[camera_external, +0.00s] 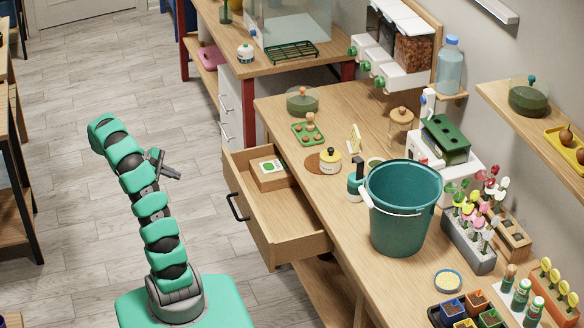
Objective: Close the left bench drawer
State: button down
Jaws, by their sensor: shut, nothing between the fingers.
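The bench drawer (262,222) is wooden and stands pulled out from the left side of the bench. Its black handle (237,207) is on the front panel, facing my arm. A small wooden box with a green-marked top (273,170) sits inside at the back end; the rest of the drawer floor looks bare. My gripper (178,177) is shut and empty, held in the air to the left of the drawer and apart from its handle.
White drawers (226,105) stand behind. The floor (75,190) left of my arm is clear.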

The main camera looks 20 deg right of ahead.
aim_at(282, 176)
jog(key=shift+s+d+f+n+t+h+b, duration=0.8)
jog(key=shift+d+f+n+h, duration=0.95)
jog(key=shift+f+n+h, duration=2.85)
jog(key=shift+m+y, duration=0.3)
jog(key=shift+y, duration=0.6)
jog(key=d, duration=0.4)
jog(key=d+b, duration=0.1)
jog(key=d, duration=0.4)
jog(key=d+f+b, duration=0.1)
jog(key=d, duration=0.3)
jog(key=shift+s+d+f, duration=0.1)
jog(key=shift+s+d, duration=0.05)
jog(key=shift+s, duration=0.05)
jog(key=shift+d, duration=0.2)
jog(key=d, duration=1.9)
jog(key=shift+d, duration=0.6)
jog(key=shift+d+r, duration=0.1)
jog(key=shift+r, duration=0.15)
jog(key=shift+r, duration=0.15)
